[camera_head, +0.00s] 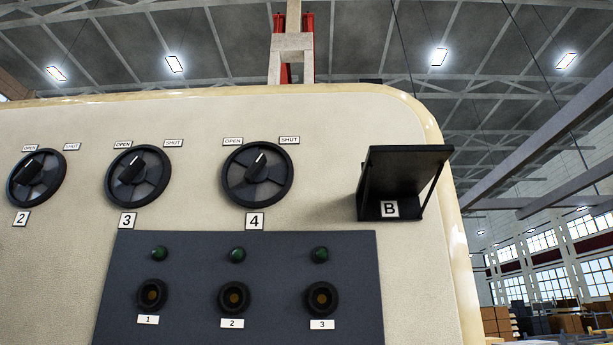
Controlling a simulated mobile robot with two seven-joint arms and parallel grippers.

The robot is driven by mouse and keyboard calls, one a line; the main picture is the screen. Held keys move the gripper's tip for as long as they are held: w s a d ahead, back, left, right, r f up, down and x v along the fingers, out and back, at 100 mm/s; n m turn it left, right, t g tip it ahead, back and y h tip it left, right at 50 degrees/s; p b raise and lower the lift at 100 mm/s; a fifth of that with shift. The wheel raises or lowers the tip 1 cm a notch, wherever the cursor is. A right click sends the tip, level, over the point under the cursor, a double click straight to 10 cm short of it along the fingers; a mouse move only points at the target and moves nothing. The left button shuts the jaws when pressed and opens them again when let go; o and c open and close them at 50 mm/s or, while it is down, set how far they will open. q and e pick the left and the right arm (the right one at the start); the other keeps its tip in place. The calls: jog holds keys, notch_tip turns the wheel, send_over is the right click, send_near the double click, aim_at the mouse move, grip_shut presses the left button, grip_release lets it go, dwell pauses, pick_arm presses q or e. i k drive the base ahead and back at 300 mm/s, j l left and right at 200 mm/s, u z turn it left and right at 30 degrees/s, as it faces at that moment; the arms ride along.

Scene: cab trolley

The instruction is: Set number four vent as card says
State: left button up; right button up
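The number four vent (257,175) is a round black dial on the cream panel, above a plate marked 4 (254,222). An OPEN label (233,141) is at its upper left and a SHUT label (289,140) at its upper right. Its raised handle has a white mark near the top, leaning slightly right of straight up, between the labels; I cannot tell the exact setting. No card with readable instructions is in view. A black holder marked B (390,209) is fixed to the right; no card shows in it. Neither gripper is in view.
Vent dials three (138,176) and two (36,178) sit to the left. Below, a dark grey panel (190,325) carries numbered round fittings under green lamps. The cream panel (330,120) ends at a rounded right edge. The black holder juts out beside vent four.

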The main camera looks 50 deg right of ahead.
aim_at(257, 172)
jog(key=k+j+z, duration=0.1)
jog(key=z, duration=1.1)
